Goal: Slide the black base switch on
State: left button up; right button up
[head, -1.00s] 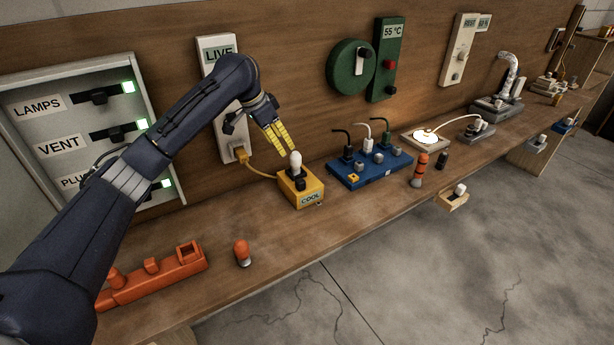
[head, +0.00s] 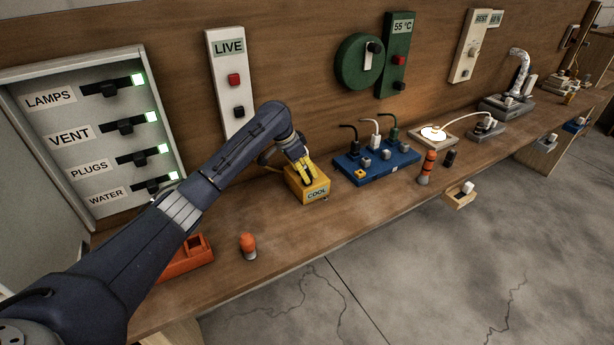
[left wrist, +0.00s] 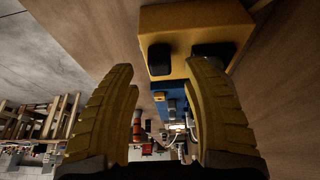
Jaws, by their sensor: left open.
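The yellow box labelled COOL (head: 317,190) sits on the wooden bench. In the left wrist view the box (left wrist: 190,20) is at the top, with a black block (left wrist: 159,60) between the fingertips and a second black piece (left wrist: 213,49) partly behind the right finger. I cannot tell which of these is the base switch, or its position. My left gripper (head: 306,173) is low over the box, pointing down; its yellow fingers are open in the left wrist view (left wrist: 160,68). Contact cannot be judged. My right gripper is not in view.
The blue power strip (head: 375,163) with several plugs stands right of the box. An orange-topped peg (head: 248,245) and an orange tray (head: 190,258) are at the front left. The LIVE panel (head: 231,90) is on the wall behind. Bare bench lies in front of the box.

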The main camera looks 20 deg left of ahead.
pick_arm(q)
jog(key=shift+x, duration=1.45)
grip_shut()
